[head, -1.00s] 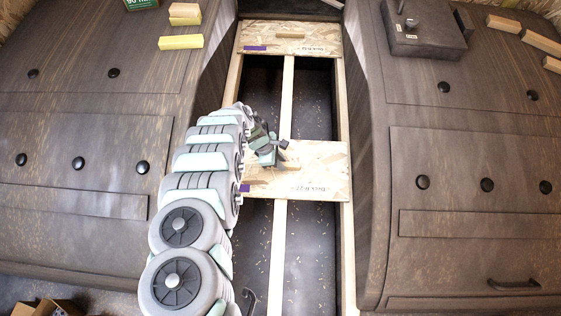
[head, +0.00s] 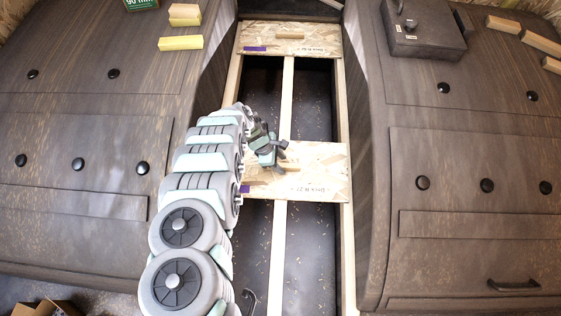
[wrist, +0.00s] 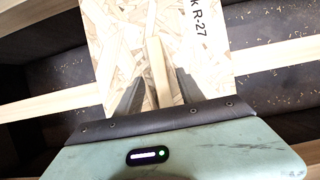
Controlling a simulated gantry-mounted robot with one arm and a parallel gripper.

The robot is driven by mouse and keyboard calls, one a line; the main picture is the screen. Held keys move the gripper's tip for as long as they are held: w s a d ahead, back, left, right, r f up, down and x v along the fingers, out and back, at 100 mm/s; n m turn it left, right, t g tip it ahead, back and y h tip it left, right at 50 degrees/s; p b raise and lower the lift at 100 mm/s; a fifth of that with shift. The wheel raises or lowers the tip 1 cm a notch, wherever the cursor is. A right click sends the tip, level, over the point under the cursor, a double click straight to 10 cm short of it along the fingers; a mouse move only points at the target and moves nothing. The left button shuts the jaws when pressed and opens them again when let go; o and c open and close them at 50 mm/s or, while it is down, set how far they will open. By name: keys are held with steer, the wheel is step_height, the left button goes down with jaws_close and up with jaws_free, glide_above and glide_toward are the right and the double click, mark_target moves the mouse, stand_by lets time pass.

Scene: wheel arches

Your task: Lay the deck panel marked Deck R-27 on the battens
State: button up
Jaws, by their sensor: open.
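The deck panel marked Deck R-27 (head: 322,170) is a pale strand-board with a purple patch at its left. It lies across the middle batten (head: 279,250) and reaches the side battens; I cannot tell whether it touches all of them. The panel also shows in the wrist view (wrist: 108,45), its marking partly cut off. My gripper (head: 282,162) is over the panel, left of its middle. Its jaws are open, one finger on each side of the panel's wooden grip strip (wrist: 157,68). I cannot tell whether they touch it.
Another strand-board panel (head: 310,40) with a wooden grip lies at the far end. Dark open bays lie between the panels and in front. Dark wheel arches rise left (head: 90,130) and right (head: 470,140). A dark box (head: 424,28) and wood blocks (head: 185,16) stand on them.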

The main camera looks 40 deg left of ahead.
steer(key=shift+r, duration=0.1)
steer(key=p+v, duration=0.3)
steer(key=v, duration=0.7)
steer(key=shift+r, duration=0.3)
steer(key=shift+s, duration=0.1)
